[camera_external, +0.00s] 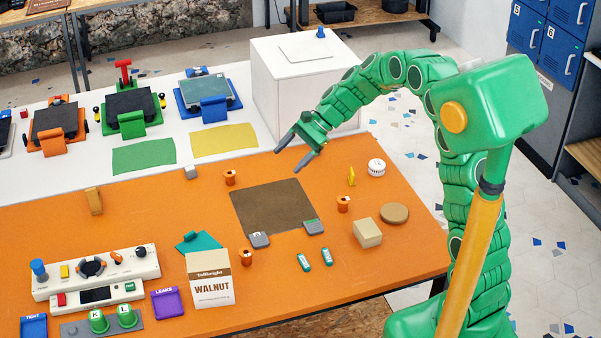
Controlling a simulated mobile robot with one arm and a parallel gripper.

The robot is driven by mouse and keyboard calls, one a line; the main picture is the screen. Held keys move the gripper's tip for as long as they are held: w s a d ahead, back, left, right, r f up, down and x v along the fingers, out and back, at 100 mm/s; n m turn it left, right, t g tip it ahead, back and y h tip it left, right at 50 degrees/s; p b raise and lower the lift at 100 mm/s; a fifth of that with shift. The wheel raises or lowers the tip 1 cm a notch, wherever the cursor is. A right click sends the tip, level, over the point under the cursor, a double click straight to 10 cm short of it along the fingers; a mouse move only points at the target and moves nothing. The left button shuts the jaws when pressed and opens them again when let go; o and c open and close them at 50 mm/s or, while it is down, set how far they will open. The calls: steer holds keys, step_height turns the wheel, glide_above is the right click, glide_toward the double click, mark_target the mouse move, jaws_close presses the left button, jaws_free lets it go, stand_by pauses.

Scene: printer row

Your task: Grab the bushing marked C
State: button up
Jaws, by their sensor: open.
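Three small orange bushings stand on the orange table: one (230,178) left of the brown mat, one (344,204) right of the mat, and one (246,257) in front of it, near the Walnut box. Their markings are too small to read, so I cannot tell which is C. My gripper (290,160) is open and empty. It hangs above the far part of the table, past the mat's back edge, with its fingers pointing down and left. It appears apart from all three bushings.
The brown mat (270,207) is mostly bare, with two grey items at its front edge. A beige block (367,233) and round brown disc (394,213) lie right. The Walnut box (210,280) and control panel (97,272) stand front left. A white cabinet (275,85) rises behind.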

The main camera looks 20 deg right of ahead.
steer(key=w+a+f+m+t+y, duration=0.1)
steer(key=w+a+f+m, duration=0.25)
steer(key=w, duration=0.35)
steer(key=w+a+f+m+t+y, duration=0.1)
steer(key=w+a+f+m, duration=0.15)
steer(key=w+f, duration=0.3)
steer(key=m+t+y, duration=0.2)
steer(key=m, duration=0.2)
glide_toward(228, 175)
steer(key=x, duration=0.3)
steer(key=shift+w+a+f, duration=0.15)
steer(key=shift+w+a, duration=0.15)
steer(key=shift+w, duration=0.1)
steer(key=shift+f+x, duration=0.2)
steer(key=shift+x, duration=1.75)
steer(key=shift+f+x, duration=0.15)
steer(key=shift+x, duration=1.8)
steer(key=shift+w+d, duration=0.15)
steer(key=c, duration=1.1)
